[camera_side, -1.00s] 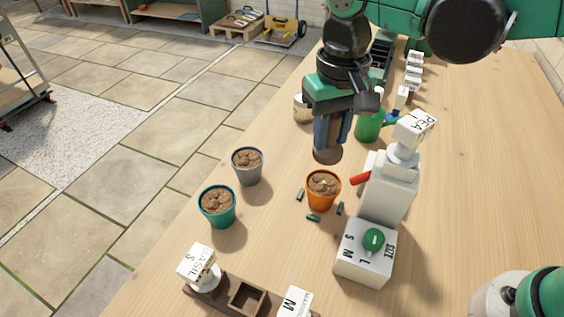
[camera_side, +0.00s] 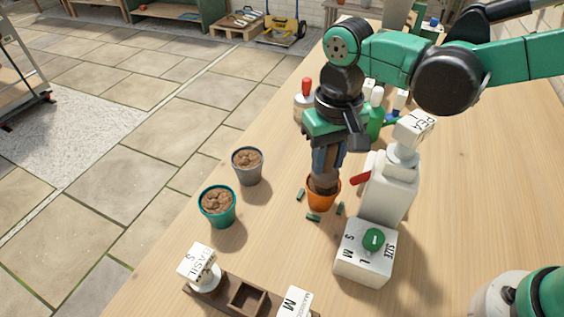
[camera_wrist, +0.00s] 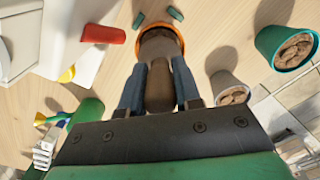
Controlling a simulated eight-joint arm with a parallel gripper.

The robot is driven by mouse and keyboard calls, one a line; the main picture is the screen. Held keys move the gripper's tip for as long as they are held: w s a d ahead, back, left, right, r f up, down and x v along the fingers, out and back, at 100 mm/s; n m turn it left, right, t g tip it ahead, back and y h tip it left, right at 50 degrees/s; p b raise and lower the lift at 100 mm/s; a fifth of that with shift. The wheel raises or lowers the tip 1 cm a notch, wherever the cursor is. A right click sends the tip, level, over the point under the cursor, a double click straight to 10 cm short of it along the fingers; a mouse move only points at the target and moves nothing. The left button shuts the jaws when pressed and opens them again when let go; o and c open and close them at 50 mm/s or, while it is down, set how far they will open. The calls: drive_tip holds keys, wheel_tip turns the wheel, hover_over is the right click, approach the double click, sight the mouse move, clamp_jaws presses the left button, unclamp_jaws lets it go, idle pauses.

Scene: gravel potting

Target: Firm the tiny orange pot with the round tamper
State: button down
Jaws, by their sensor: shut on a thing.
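The tiny orange pot (camera_side: 322,201) stands on the wooden table, left of the white dispenser. My gripper (camera_side: 325,167) is right above it, shut on the round tamper (camera_side: 323,186). The tamper's brown round head is at the pot's mouth; I cannot tell how hard it presses. In the wrist view the tamper (camera_wrist: 159,85) stands between my two blue-grey fingers, and its head covers most of the orange pot (camera_wrist: 180,36).
A grey pot (camera_side: 247,167) and a teal pot (camera_side: 217,205), both filled with soil, stand to the left. The white dispenser (camera_side: 388,190) with a red lever (camera_side: 361,175) is close on the right. Small green pieces (camera_side: 313,217) lie around the orange pot.

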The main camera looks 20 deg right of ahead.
drive_tip(key=shift+f, duration=0.65)
idle(1.3)
drive_tip(key=shift+r, duration=1.5)
